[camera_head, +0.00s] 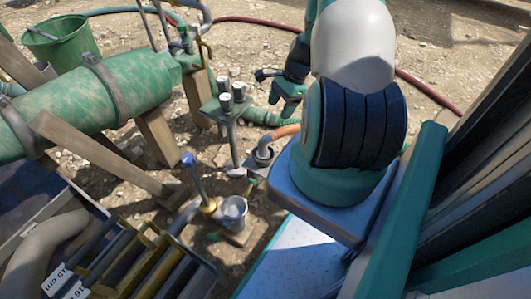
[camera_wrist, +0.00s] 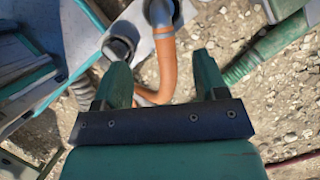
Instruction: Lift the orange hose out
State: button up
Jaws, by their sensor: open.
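The orange hose (camera_head: 284,132) rises from a grey socket (camera_head: 262,156) in the head view and runs right until my arm hides it. In the wrist view the orange hose (camera_wrist: 166,66) comes down from a grey fitting (camera_wrist: 160,12) at the top and bends left low between my fingers. My gripper (camera_wrist: 161,62) is open, with one finger on each side of the hose in that picture. I cannot tell how far the hose lies below the fingertips. In the head view my gripper (camera_head: 287,92) shows small and dark, above the hose.
A green ribbed hose (camera_head: 266,118) lies close by, also in the wrist view (camera_wrist: 262,46). A post with metal knobs (camera_head: 228,103), a blue-topped lever (camera_head: 190,165) and a small metal cup (camera_head: 233,210) stand left. A large green pipe (camera_head: 130,85) lies further left. Gravel lies between.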

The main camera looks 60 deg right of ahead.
aim_at(267, 135)
jog(key=b+x, duration=0.3)
jog(key=x, duration=0.5)
jog(key=shift+a+f, duration=0.15)
jog(key=shift+f, duration=0.15)
jog(key=b+x, duration=0.3)
jog(key=x, duration=0.2)
jog(key=shift+f, duration=0.15)
grip_shut()
